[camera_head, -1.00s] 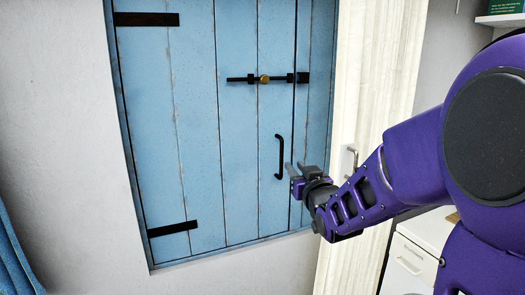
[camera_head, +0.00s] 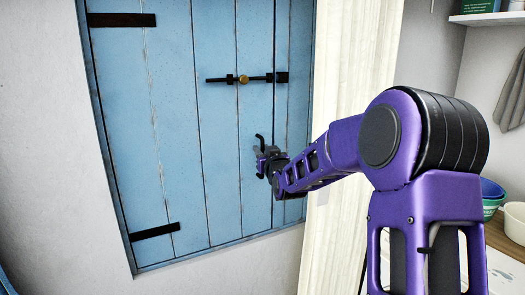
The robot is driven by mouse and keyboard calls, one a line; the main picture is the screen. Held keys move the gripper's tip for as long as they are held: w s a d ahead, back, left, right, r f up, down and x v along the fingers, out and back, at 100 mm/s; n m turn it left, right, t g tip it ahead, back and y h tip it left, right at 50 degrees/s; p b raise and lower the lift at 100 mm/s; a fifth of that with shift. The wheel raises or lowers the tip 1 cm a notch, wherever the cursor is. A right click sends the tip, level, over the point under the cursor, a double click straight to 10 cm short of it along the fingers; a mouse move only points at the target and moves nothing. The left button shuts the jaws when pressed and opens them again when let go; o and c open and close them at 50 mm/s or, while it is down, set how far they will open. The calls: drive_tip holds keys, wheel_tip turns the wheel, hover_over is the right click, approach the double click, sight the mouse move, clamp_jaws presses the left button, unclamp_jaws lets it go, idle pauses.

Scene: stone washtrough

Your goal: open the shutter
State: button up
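The blue plank shutter (camera_head: 215,140) fills the window frame and looks closed. Black strap hinges (camera_head: 120,20) are on its left side. A black sliding bolt (camera_head: 262,78) with a brass knob (camera_head: 243,80) lies across the upper right part of the shutter and reaches over the seam at its right. A black pull handle (camera_head: 259,142) sits below the bolt. My gripper (camera_head: 262,163) is at this handle and covers its lower part. I cannot tell whether the fingers are around the handle or only beside it.
A pale wooden post or panel (camera_head: 345,130) stands right of the shutter. Farther right are a wall shelf (camera_head: 490,18), a grey cloth (camera_head: 510,95), and a wooden counter (camera_head: 497,238) with a blue bowl (camera_head: 491,187) and a white bowl (camera_head: 515,222). White wall (camera_head: 45,130) lies left.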

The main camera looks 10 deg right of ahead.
clamp_jaws()
idle(1.4)
